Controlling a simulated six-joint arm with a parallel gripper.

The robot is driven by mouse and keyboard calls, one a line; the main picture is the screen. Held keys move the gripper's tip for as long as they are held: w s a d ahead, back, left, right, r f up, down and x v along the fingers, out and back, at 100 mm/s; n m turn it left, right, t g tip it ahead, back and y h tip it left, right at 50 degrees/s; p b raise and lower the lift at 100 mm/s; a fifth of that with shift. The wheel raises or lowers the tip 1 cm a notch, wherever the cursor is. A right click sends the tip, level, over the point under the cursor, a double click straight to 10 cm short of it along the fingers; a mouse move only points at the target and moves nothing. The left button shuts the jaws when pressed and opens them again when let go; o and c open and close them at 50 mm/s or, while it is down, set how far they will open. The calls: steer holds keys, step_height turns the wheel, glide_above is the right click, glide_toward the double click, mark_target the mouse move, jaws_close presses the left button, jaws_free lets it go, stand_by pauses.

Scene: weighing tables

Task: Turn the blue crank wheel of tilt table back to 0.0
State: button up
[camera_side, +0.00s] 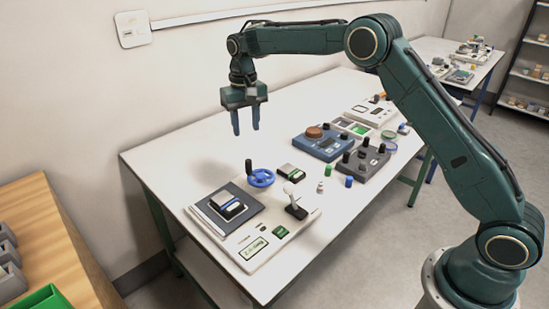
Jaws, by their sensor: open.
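The tilt table (310,217) is a pale panel at the front end of the white table. Its blue crank wheel (262,178) lies at its back edge, with an upright dark handle (248,165) on the wheel's left side. A display (253,247) sits at the panel's front; its text is too small to read surely. A dark platform with a small black-and-white block (228,206) is left of the wheel. My gripper (246,132) points down, open and empty, in the air above the wheel and apart from it.
A small lever (294,201) stands right of the wheel, and a boxy device (291,172) lies behind it. Small green, white and blue weights (327,170) stand to the right. Blue and grey instrument boxes (325,143) are further back. The table's left back area is clear.

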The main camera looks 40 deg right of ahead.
mark_target(249, 161)
steer(key=shift+f, duration=0.1)
step_height(249, 161, down, 14)
steer(key=shift+r, duration=0.2)
stand_by(0.5)
jaws_close()
